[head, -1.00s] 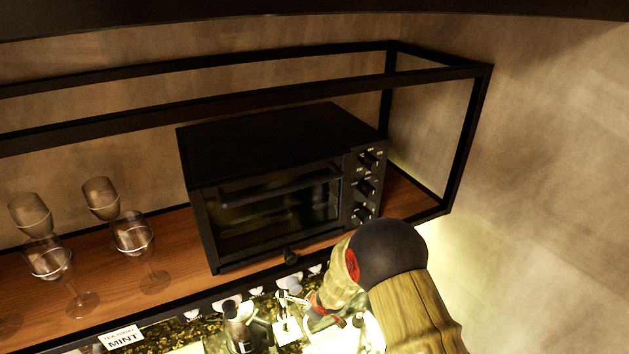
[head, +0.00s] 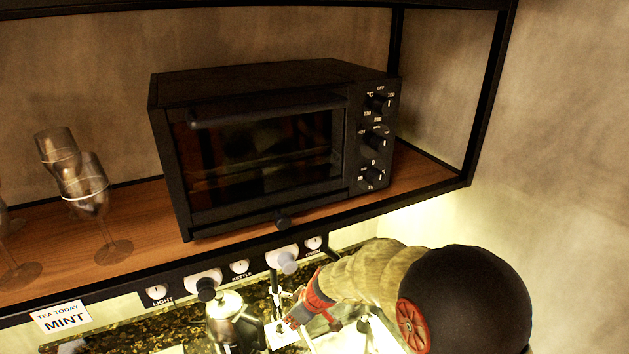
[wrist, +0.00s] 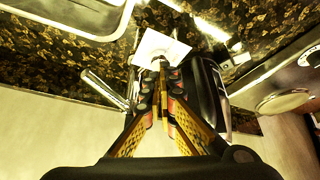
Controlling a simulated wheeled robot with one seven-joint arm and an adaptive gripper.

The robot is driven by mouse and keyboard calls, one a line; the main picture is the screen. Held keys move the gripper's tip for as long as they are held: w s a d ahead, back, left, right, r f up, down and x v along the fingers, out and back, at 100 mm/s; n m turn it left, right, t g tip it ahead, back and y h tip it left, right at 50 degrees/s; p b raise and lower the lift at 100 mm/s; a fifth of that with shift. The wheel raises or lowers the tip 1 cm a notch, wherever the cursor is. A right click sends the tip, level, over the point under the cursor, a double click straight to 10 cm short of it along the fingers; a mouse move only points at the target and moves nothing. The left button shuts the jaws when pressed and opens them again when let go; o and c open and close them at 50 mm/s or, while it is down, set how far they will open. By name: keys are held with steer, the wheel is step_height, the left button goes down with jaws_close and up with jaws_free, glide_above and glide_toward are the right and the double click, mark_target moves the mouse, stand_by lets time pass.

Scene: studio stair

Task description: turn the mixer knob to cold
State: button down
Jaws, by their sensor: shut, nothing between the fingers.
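My gripper (head: 288,318) reaches down and left over the counter below the shelf. In the wrist view its fingers (wrist: 161,66) are together and empty. A small white plate (wrist: 165,45) lies just beyond the fingertips; it also shows in the head view (head: 283,338). A small pale round part (wrist: 157,62) is at the fingertips, largely covered by them. It may be the mixer knob, but I cannot tell, nor whether the fingers touch it. No cold mark can be read. A metal bar (wrist: 105,90) lies left of the fingers.
A metal kettle (head: 232,318) stands left of my gripper. A labelled strip with several knobs (head: 240,267) runs under the shelf (head: 130,230), above my gripper. The black oven (head: 265,150) and wine glasses (head: 85,190) stand on the shelf. A sink edge (wrist: 125,20) is at upper left.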

steer(key=b, duration=0.4)
glide_above(284, 336)
steer(key=s+d, duration=0.2)
steer(key=f, duration=0.5)
steer(key=shift+w+d+f, duration=0.15)
steer(key=shift+w+f, duration=0.05)
steer(key=shift+f+b, duration=0.65)
steer(key=shift+b, duration=0.1)
steer(key=shift+w, duration=0.15)
steer(key=shift+w+d+b, duration=0.25)
steer(key=shift+w+b, duration=0.25)
steer(key=shift+b, duration=3.1)
steer(key=shift+s+d+f+b, duration=0.1)
steer(key=shift+d+b, duration=0.15)
steer(key=shift+b, duration=0.2)
steer(key=shift+d, duration=0.1)
